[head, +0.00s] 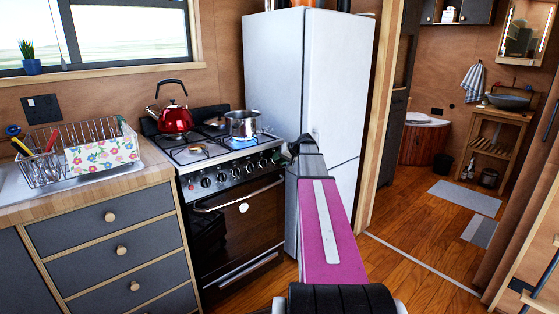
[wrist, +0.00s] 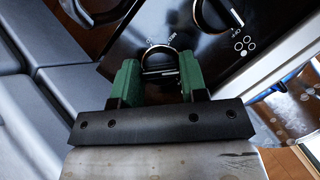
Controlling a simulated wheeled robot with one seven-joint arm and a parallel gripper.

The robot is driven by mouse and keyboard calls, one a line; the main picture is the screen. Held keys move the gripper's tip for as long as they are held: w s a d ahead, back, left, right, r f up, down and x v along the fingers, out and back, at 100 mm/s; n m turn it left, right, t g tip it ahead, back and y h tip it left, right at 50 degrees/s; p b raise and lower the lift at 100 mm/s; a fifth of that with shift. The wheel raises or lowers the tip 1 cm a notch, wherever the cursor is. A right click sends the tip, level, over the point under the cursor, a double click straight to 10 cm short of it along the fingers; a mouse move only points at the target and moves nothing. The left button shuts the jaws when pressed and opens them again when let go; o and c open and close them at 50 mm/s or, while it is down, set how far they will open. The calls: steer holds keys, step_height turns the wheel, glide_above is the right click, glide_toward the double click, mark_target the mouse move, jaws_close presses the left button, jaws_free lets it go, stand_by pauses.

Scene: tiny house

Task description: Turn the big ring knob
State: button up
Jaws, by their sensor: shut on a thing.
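In the wrist view, a black round stove knob (wrist: 160,58) with a pale ring line and markings around it sits on the dark glossy control panel. My gripper (wrist: 158,72) has its green fingers on either side of this knob and is shut on it. A second knob (wrist: 212,14) shows at the upper right. In the head view, the stove (head: 235,215) has a row of dark knobs (head: 221,178) along its front. My arm reaches to the right end of that row and hides the gripped knob and my fingers.
A silver pot (head: 242,124) stands over a blue flame (head: 262,137) on the hob. A red kettle (head: 175,119) stands at the back left. A white fridge (head: 315,75) is close on the right, and a drawer counter (head: 110,235) is on the left.

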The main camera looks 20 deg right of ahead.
steer(key=m+t+y, duration=0.1)
steer(key=m+y, duration=0.1)
steer(key=m, duration=0.2)
steer(key=m+t+y, duration=0.1)
steer(key=m+y, duration=0.1)
steer(key=m, duration=0.2)
steer(key=shift+d+f+m, duration=0.15)
steer(key=shift+m, duration=0.15)
stand_by(0.4)
steer(key=o, duration=0.9)
steer(key=shift+s, duration=0.15)
steer(key=v, duration=1)
steer(key=shift+s+d, duration=0.15)
steer(key=shift+d, duration=0.1)
